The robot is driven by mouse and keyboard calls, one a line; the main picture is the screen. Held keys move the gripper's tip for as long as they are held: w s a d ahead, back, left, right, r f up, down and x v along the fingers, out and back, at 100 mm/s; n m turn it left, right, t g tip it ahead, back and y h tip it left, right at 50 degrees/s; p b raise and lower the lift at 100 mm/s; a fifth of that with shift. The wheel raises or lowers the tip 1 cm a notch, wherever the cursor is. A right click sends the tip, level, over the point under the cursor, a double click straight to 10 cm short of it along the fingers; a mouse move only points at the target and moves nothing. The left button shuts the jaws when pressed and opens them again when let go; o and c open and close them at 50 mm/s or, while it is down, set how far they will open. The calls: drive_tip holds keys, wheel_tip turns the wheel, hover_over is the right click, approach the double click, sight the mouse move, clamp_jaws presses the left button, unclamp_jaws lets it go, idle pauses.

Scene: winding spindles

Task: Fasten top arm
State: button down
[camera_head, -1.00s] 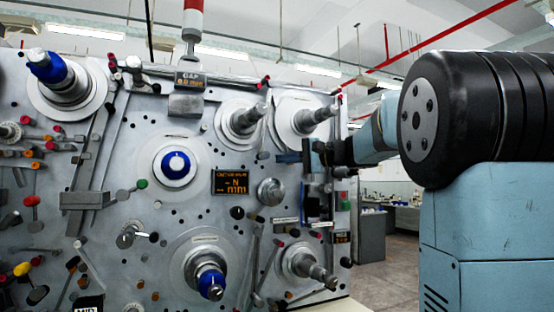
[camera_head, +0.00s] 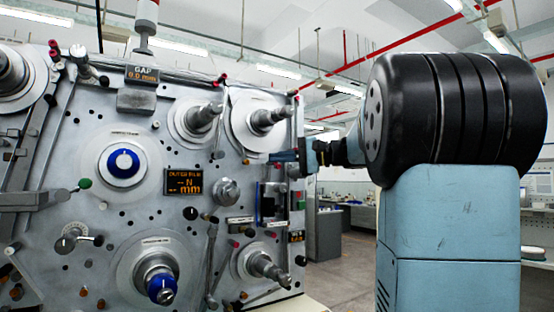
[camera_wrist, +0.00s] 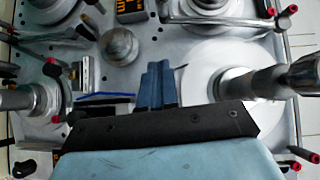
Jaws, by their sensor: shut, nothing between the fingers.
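A grey winding machine panel (camera_head: 140,215) carries several spindles. My gripper (camera_head: 284,157) is in front of the panel's right part, below the upper right spindle (camera_head: 266,117) and above the lower right spindle (camera_head: 264,265). In the wrist view its blue fingers (camera_wrist: 158,85) are together and empty, between the upper right spindle (camera_wrist: 262,82) and the lower right spindle (camera_wrist: 30,98). Thin rods with red tips are mounted near the spindles, one of them at the wrist view's top right (camera_wrist: 250,22). I cannot tell which part is the top arm. My gripper's dark body hides the panel below it in the wrist view.
A round metal knob (camera_head: 225,191) and a display (camera_head: 183,182) sit left of my gripper. A dark slot unit (camera_head: 270,203) is below it. Another spindle (camera_head: 197,116) stands to the upper left. Open floor (camera_head: 345,265) lies right of the panel.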

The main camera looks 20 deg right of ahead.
drive_tip(key=s+a+f+n+g+h, duration=0.25)
drive_tip(key=s+a+f+h, duration=0.3)
drive_tip(key=s+f, duration=0.55)
drive_tip(key=s+a+f+n+g+h, duration=0.1)
drive_tip(key=s+a+f+g+h, duration=0.45)
drive_tip(key=f, duration=0.85)
drive_tip(key=s+d+f+n+t+h, duration=0.1)
drive_tip(key=s+f+n+t+h, duration=0.1)
drive_tip(key=s+f, duration=0.6)
drive_tip(key=shift+s+d+f+n+t+h, duration=0.15)
drive_tip(key=shift+s+n+t+h, duration=0.25)
drive_tip(key=shift+n, duration=0.35)
